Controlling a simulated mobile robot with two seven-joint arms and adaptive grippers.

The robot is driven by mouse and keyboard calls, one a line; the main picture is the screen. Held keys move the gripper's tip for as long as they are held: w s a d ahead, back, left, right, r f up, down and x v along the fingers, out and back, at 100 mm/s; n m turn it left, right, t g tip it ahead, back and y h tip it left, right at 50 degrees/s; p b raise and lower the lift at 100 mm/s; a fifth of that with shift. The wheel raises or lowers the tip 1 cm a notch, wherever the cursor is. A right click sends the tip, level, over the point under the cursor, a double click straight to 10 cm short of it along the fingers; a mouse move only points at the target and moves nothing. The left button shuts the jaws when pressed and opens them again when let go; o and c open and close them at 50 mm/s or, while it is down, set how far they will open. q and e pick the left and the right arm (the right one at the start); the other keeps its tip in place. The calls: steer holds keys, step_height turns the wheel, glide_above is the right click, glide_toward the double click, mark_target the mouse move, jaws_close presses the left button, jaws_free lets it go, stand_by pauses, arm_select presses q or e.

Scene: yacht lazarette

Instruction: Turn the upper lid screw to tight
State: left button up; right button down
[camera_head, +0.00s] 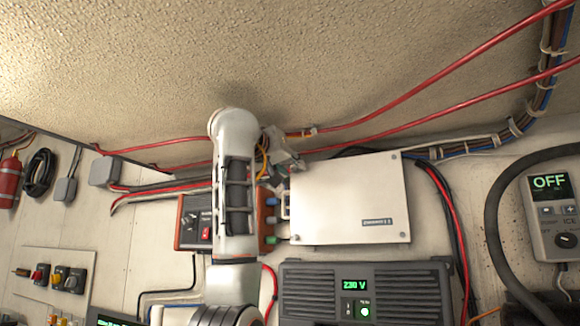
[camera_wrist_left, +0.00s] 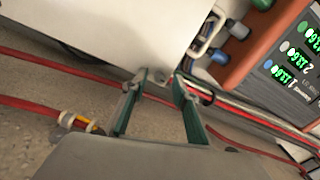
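The white box lid (camera_head: 345,195) is on the wall, with small screws at its corners. The upper right screw (camera_head: 394,156) and a lower right screw (camera_head: 403,235) show. The upper left corner is hidden behind my left gripper (camera_head: 285,155), so no screw shows there. In the left wrist view, my left gripper (camera_wrist_left: 158,82) has its two green-edged fingers apart, pointing at a corner of the white lid (camera_wrist_left: 125,35). I cannot make out a screw between the fingertips or tell whether they touch the lid. My right gripper is not in view.
An orange-ended device (camera_head: 191,222) with coloured plugs is partly behind my left arm. A grey unit reading 230 V (camera_head: 320,290) is below the box. Red cables (camera_head: 430,88) run above it. A thick grey hose (camera_head: 493,215) is at right.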

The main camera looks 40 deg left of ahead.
arm_select(q)
jaws_close()
